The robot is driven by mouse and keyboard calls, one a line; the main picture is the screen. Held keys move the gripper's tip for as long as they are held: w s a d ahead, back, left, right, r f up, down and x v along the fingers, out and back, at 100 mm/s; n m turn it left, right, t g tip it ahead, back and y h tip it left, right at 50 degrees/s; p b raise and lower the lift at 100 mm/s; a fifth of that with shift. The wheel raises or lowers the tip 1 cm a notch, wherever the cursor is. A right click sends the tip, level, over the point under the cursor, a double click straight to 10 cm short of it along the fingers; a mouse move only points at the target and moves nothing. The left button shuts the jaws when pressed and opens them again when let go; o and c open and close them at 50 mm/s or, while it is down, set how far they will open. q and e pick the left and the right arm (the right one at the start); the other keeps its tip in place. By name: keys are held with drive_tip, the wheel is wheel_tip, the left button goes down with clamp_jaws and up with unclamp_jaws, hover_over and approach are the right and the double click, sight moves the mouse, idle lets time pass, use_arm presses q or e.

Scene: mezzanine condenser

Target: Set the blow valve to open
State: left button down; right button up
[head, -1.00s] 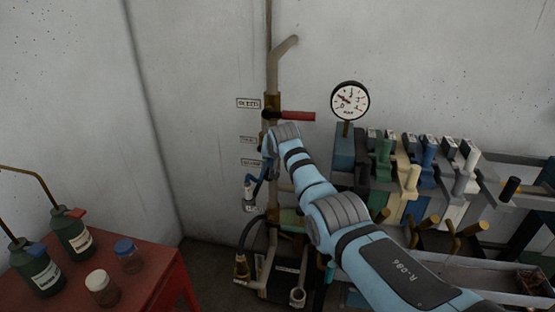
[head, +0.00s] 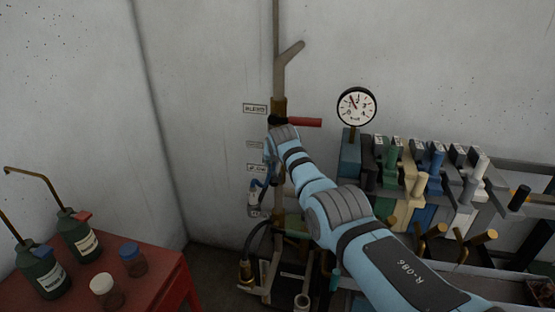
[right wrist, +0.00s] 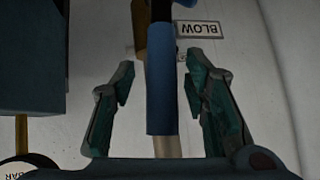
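The blow valve's blue handle (right wrist: 160,100) runs up the middle of the right wrist view, with a brass part (right wrist: 141,30) behind its far end. The BLOW label (right wrist: 199,29) appears upside down beside it. My right gripper (right wrist: 160,72) is open, one finger on each side of the blue handle, with a visible gap on both sides. In the head view my right arm reaches to the pipe and hides most of this valve; the small label (head: 255,168) shows left of it. My left gripper is not in view.
A red-handled valve (head: 298,122) sits above, by the BLEED label (head: 255,108). A pressure gauge (head: 356,106) and a row of colored levers (head: 420,175) stand to the right. A red table (head: 150,280) with bottles and jars is at lower left.

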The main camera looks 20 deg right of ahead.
drive_tip(key=shift+a, duration=0.1)
drive_tip(key=v, duration=1.2)
